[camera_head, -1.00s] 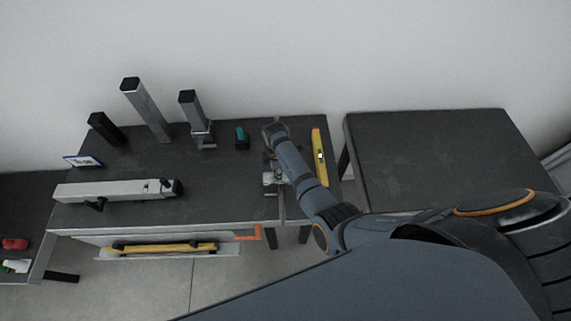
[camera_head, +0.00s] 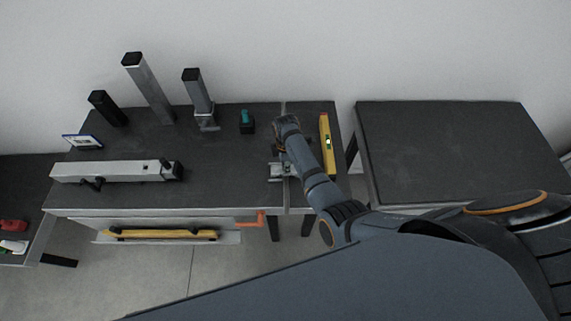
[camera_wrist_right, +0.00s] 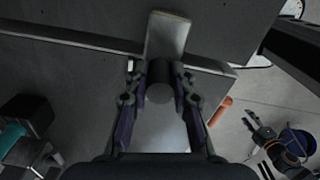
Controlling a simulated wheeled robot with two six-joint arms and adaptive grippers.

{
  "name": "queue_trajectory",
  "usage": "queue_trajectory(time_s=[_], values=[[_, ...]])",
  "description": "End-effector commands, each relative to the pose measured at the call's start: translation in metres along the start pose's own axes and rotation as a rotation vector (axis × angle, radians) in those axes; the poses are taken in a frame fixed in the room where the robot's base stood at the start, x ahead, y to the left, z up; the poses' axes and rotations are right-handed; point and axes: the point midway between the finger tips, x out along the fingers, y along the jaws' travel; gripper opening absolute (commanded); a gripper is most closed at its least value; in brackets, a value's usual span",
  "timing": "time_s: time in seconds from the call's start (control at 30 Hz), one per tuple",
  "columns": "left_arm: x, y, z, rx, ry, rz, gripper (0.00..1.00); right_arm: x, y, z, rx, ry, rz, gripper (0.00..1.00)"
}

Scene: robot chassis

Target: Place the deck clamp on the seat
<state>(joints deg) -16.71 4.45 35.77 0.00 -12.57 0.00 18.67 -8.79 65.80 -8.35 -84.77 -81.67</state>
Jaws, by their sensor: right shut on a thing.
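My right gripper (camera_wrist_right: 160,98) is shut on a dark, round-ended piece (camera_wrist_right: 160,82), which I take to be the deck clamp. In the head view my right arm covers most of the gripper (camera_head: 284,148) over the right part of the bench. Under the held piece, a pale metal plate (camera_wrist_right: 168,32) shows in the wrist view. A silver metal bracket (camera_head: 280,171) lies beside the gripper in the head view. I cannot tell which part is the seat, or whether the held piece touches it. My left gripper is in neither view.
A yellow level (camera_head: 326,140) lies right of my arm. A teal-topped black block (camera_head: 247,122), upright posts (camera_head: 148,88) and a long silver beam (camera_head: 115,171) stand or lie on the bench to the left. An empty dark table (camera_head: 450,150) is at right.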

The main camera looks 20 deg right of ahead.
Motion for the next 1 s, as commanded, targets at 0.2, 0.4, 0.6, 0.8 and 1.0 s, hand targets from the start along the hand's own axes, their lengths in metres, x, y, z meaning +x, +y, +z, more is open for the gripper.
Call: queue_trajectory(time_s=[0.2,0.4,0.6,0.8,1.0], values=[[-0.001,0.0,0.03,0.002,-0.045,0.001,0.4,0.001,0.001,0.0,0.0,0.0,0.001,0.47],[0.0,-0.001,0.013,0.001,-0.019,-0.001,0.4,0.0,0.001,0.0,0.0,0.0,0.001,0.47],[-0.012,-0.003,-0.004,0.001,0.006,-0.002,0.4,-0.015,0.001,0.0,0.0,0.0,0.002,0.47],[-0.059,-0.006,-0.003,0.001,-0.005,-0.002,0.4,-0.058,0.001,0.0,0.0,0.0,0.001,0.47],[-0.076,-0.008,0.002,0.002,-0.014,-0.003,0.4,-0.091,0.002,0.0,0.001,0.0,0.005,0.47]])
